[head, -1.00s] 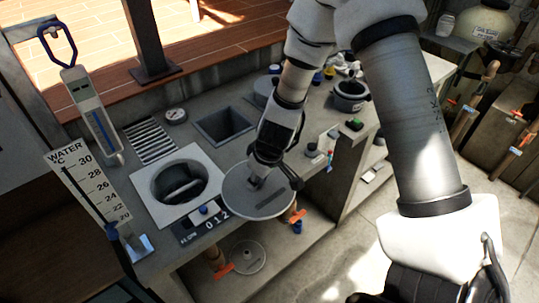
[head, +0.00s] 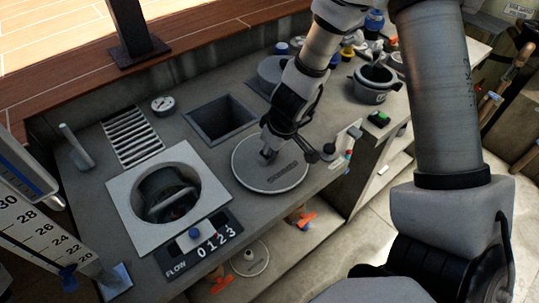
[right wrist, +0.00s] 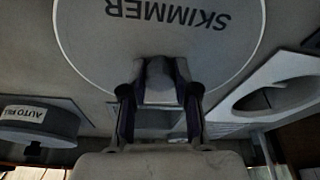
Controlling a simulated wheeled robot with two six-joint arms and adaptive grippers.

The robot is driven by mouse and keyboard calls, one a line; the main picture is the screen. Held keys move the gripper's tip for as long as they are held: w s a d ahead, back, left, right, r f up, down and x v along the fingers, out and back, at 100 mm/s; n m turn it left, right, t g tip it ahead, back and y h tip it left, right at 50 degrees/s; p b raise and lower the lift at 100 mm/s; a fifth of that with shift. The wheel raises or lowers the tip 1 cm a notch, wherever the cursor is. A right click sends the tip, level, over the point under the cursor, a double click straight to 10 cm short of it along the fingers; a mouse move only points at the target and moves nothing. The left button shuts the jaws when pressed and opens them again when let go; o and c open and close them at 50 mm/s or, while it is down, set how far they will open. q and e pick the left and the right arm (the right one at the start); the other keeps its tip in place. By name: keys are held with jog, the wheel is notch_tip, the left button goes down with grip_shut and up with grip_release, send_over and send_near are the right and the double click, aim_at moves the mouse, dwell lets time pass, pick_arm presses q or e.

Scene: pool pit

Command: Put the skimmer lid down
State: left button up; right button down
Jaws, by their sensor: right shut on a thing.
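The skimmer lid (head: 293,178) is a round grey disc, held level over the counter near its front edge; I cannot tell whether it touches the counter. Its SKIMMER lettering shows in the right wrist view (right wrist: 168,14). My right gripper (head: 268,152) is shut on the lid's central handle, which the fingers mostly hide; the fingers also show in the right wrist view (right wrist: 160,78). The uncovered skimmer opening (head: 167,193), with a dark basket inside its pale square frame, is left of the lid. My left gripper is not in view.
A square pit (head: 220,118) lies behind the lid, with a slotted grate (head: 133,136) and gauge (head: 163,104) to its left. The flow panel (head: 200,244) is front left. A grey pot (head: 375,83) and small bottles stand right. A thermometer board (head: 40,235) stands far left.

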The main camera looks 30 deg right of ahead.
aim_at(281, 167)
jog(key=shift+s+a+r, duration=0.1)
jog(key=shift+s+r, duration=0.05)
jog(key=shift+r, duration=0.05)
jog(key=shift+s+f, duration=0.1)
jog(key=shift+f, duration=0.2)
jog(key=c, duration=0.9)
grip_release()
jog(key=shift+r, duration=0.1)
jog(key=p+v, duration=1)
jog(key=v, duration=0.2)
jog(key=shift+r+p, duration=0.15)
jog(key=shift+p, duration=0.2)
